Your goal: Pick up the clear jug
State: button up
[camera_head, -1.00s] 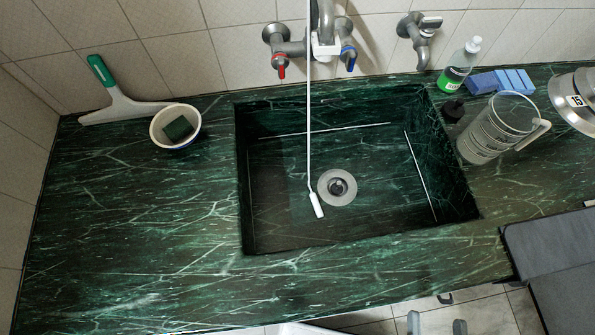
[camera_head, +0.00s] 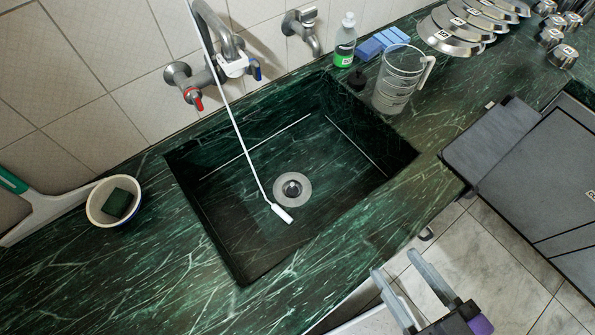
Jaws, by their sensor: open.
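The clear jug (camera_head: 396,84) stands upright on the green marble counter, just right of the sink's far right corner. Its handle points to the right, and measuring marks show on its wall. My gripper (camera_head: 396,264) is at the bottom of the view, in front of the counter's front edge. Its two grey fingers are apart with nothing between them. It is well away from the jug, with the sink corner and counter between them in the picture.
The sink (camera_head: 335,165) is left of the jug, with a faucet (camera_head: 218,62) and a thin white hose. A soap bottle (camera_head: 345,42), blue sponges (camera_head: 384,42) and pot lids (camera_head: 450,35) stand near the jug. A dark grey panel (camera_head: 495,145) is at right.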

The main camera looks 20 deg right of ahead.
aim_at(403, 66)
jog(key=l+z, duration=0.2)
jog(key=z, duration=0.5)
